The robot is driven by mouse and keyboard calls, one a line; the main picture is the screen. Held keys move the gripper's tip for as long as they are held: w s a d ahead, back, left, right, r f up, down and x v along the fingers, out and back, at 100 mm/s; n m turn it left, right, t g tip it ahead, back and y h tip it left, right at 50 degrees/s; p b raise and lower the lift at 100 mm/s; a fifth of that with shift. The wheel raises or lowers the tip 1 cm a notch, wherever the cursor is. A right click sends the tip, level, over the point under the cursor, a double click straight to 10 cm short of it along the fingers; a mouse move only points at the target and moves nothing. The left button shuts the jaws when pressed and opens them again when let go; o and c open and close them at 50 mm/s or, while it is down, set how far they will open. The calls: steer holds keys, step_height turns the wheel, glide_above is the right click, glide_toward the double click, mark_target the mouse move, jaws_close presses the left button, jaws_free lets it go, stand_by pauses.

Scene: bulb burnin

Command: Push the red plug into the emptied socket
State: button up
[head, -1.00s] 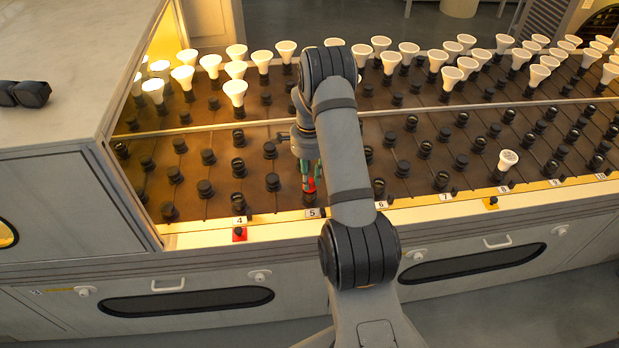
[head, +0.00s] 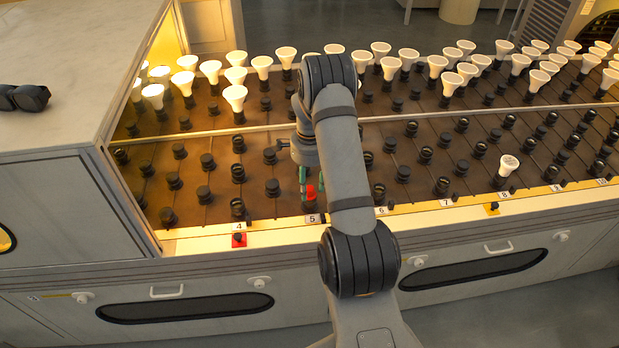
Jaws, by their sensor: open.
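The red plug (head: 311,193) stands at the front row of the board, just behind the label 5 (head: 312,219). It looks upright. My gripper (head: 307,183) is open, with its green fingers pointing down close by the plug. One finger shows at the plug's left; the other is partly hidden by my arm. I cannot tell whether the fingers touch the plug. The socket under the plug is too small and covered to make out, so I cannot tell how deep the plug sits.
Dark sockets (head: 272,188) fill the board in rows around the gripper. White bulbs (head: 235,97) stand at the back, and a lone bulb (head: 508,166) at the right. A grey cabinet (head: 60,120) rises at the left.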

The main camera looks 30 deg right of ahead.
mark_target(309, 188)
step_height(309, 188, up, 12)
steer(key=shift+f, duration=0.15)
stand_by(0.5)
